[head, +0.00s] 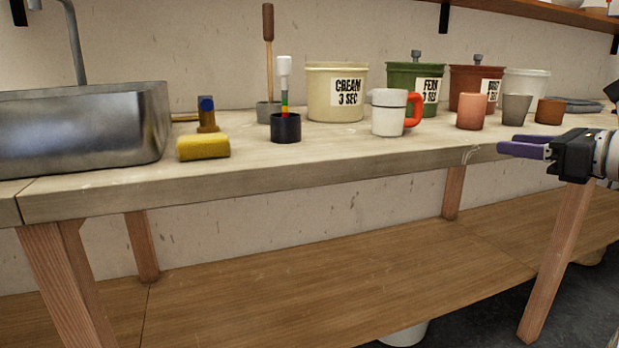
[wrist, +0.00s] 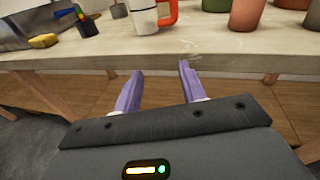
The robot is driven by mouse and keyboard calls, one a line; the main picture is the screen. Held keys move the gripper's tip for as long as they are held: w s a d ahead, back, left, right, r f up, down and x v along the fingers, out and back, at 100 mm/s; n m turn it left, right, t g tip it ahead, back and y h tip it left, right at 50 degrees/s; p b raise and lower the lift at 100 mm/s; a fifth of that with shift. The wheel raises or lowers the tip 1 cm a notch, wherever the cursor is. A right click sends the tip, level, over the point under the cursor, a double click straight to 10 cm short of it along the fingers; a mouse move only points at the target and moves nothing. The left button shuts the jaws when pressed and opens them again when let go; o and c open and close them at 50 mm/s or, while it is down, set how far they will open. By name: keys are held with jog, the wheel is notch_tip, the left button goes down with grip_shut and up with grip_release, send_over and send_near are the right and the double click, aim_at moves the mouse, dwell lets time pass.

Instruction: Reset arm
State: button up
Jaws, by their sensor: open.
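My gripper (head: 508,143) has purple fingers and a black body. In the head view it is at the right, in front of the workbench's front edge. The wrist view shows my gripper (wrist: 159,72) with its two fingers apart and nothing between them. The fingers point toward the front edge of the workbench (head: 330,170). On the bench ahead of the gripper stand a white mug with a red handle (head: 389,113), a terracotta cup (head: 471,111), a grey cup (head: 516,109) and a brown cup (head: 549,111). The gripper touches none of them.
A metal sink (head: 85,125) is at the left. Labelled cream (head: 336,90), green (head: 402,75) and red-brown (head: 464,78) buckets line the back. A wooden lower shelf (head: 330,275) runs beneath the bench.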

jog(key=s+a+f+n+g+h+p, duration=0.1)
jog(key=s+a+f+n+g+p, duration=0.15)
jog(key=a+f+n, duration=0.4)
jog(key=s+a+f+n+g+h+p, duration=0.15)
jog(key=s+a+f+n+g, duration=0.25)
jog(key=a, duration=0.5)
jog(key=s+a+f+n+g+h+p, duration=0.2)
jog(key=s+f+n+h, duration=0.4)
jog(key=s+f+n, duration=0.7)
jog(key=s+a+n, duration=0.1)
jog(key=n, duration=0.4)
jog(key=shift+a+f+p, duration=0.15)
jog(key=shift+a+p, duration=0.15)
jog(key=shift+a, duration=0.05)
